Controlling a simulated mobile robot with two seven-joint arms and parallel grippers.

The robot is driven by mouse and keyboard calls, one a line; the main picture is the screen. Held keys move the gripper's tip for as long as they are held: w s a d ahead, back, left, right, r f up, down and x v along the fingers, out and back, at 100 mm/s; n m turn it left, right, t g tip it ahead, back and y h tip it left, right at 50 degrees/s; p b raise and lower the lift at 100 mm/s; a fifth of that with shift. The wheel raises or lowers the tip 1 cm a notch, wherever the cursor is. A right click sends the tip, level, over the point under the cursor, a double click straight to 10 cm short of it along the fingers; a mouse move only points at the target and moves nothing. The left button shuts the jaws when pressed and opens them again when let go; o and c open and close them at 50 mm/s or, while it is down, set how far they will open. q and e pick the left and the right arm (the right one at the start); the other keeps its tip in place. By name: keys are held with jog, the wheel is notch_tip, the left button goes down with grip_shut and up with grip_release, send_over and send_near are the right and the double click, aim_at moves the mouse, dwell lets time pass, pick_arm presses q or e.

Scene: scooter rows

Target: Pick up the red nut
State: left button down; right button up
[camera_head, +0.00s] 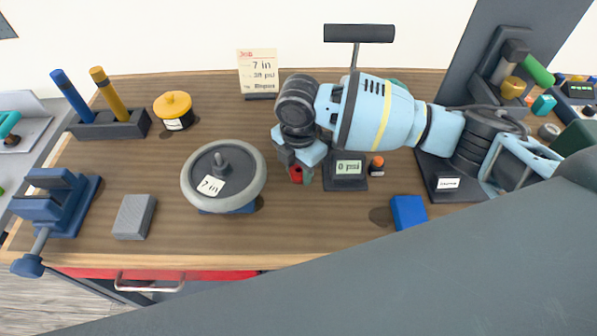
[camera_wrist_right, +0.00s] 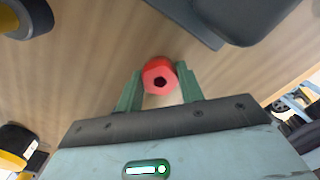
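The red nut (camera_wrist_right: 159,75) is a small hexagonal piece with a dark hole, seen in the right wrist view between the fingertips of my right gripper (camera_wrist_right: 160,84). The green fingers lie against both sides of it with no clear gap. In the head view the right gripper (camera_head: 302,175) points down at the middle of the workbench, and the red nut (camera_head: 296,173) shows partly between its fingers. Whether the nut still touches the wood cannot be told. My left gripper is not in view.
A grey wheel (camera_head: 224,175) lies left of the gripper. A pressure display (camera_head: 347,170) reading 0 psi stands close on its right. A blue block (camera_head: 408,212), grey block (camera_head: 134,217), blue vise (camera_head: 56,207) and yellow-lidded pot (camera_head: 173,105) stand around. The front middle wood is clear.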

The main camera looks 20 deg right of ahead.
jog(key=shift+c, duration=1.3)
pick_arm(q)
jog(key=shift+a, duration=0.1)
pick_arm(e)
jog(key=shift+r, duration=0.15)
